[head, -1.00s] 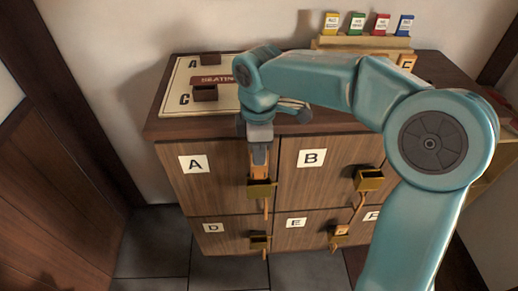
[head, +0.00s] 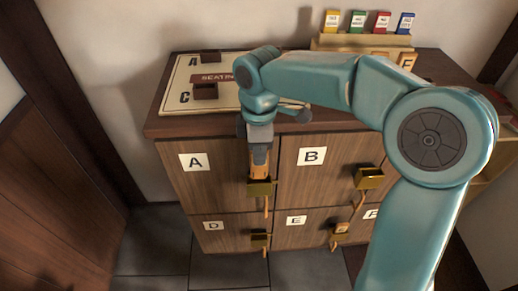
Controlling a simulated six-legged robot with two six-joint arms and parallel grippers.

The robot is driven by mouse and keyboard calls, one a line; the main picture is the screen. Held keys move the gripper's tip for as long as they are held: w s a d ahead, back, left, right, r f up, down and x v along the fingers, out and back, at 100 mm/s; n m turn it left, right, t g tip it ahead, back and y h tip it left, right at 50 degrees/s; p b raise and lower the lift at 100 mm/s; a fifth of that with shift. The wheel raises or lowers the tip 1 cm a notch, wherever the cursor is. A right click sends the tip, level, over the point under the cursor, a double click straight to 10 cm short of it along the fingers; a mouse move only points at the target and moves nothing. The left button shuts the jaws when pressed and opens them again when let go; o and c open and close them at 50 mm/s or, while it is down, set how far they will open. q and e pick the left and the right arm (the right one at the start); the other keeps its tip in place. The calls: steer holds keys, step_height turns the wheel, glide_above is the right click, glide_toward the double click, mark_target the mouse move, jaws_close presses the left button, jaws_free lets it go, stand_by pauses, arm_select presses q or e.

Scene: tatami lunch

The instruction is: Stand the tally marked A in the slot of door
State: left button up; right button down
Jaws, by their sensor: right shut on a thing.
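My right gripper (head: 260,152) points down in front of the door marked A (head: 205,190), near its right edge. It is shut on an orange wooden tally (head: 259,172), whose letter I cannot read from here. The tally is upright, directly above the brass slot holder (head: 262,188) of door A. Its lower end meets the holder's mouth in the picture; I cannot tell how deep it sits. My left gripper is not in view.
Door B (head: 318,160) has a brass holder (head: 369,177), and doors D (head: 222,235) and E (head: 290,232) sit below. A seating board (head: 175,97) with dark blocks lies on the cabinet top. A rack (head: 358,42) of coloured cards stands behind. Floor in front is clear.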

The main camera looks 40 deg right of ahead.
steer(key=shift+f+b, duration=0.45)
steer(key=shift+f, duration=0.3)
steer(key=shift+s+f, duration=0.1)
steer(key=shift+f, duration=0.1)
